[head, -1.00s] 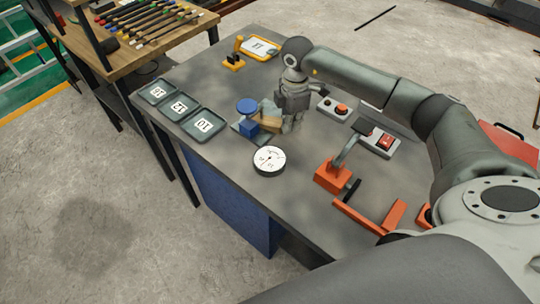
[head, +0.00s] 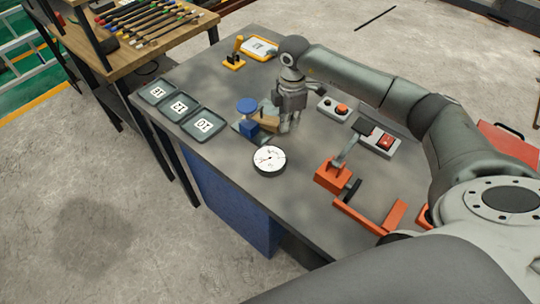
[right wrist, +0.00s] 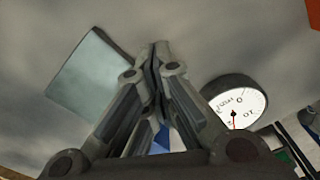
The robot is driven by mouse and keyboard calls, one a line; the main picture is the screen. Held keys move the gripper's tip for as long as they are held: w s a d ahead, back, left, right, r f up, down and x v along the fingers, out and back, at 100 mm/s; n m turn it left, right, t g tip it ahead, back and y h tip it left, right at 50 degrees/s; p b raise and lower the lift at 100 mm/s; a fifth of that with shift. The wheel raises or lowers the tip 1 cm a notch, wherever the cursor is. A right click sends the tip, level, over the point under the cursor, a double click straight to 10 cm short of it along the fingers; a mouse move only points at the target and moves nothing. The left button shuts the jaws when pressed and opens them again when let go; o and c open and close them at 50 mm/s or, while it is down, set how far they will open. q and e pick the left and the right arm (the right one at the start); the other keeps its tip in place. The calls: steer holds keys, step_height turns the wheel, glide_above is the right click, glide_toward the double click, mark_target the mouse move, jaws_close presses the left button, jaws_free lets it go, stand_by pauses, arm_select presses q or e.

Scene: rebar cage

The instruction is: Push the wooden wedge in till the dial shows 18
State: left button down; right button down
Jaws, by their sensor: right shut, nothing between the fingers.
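The tan wooden wedge (head: 267,121) lies at the blue block and knob (head: 247,107) on the bench. My right gripper (head: 290,126) is shut and empty, pointing down just right of the wedge; I cannot tell whether they touch. Its shut fingers also show in the right wrist view (right wrist: 156,55), with a bit of blue behind them; the wedge is not clearly seen there. The round white dial (head: 269,159) sits in front of the wedge and shows in the right wrist view (right wrist: 236,104). Its red needle is visible, but the exact reading is too small to tell. My left gripper is not in view.
Three numbered trays (head: 203,124) line the bench's left edge. An orange clamp (head: 333,175) stands right of the dial. Button boxes (head: 341,107) and a red switch (head: 385,142) are behind it. A yellow-framed device (head: 259,48) is at the back.

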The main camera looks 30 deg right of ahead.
stand_by(0.3)
steer(key=shift+s+d, duration=0.6)
steer(key=shift+d, duration=0.5)
steer(key=shift+s+d, duration=0.55)
steer(key=shift+d, duration=0.5)
steer(key=shift+s+d, duration=0.6)
steer(key=shift+d, duration=0.5)
steer(key=w+d+r+p, duration=0.1)
steer(key=d+r+p, duration=0.2)
steer(key=r, duration=0.2)
steer(key=shift+w+d, duration=0.25)
steer(key=shift+d, duration=0.1)
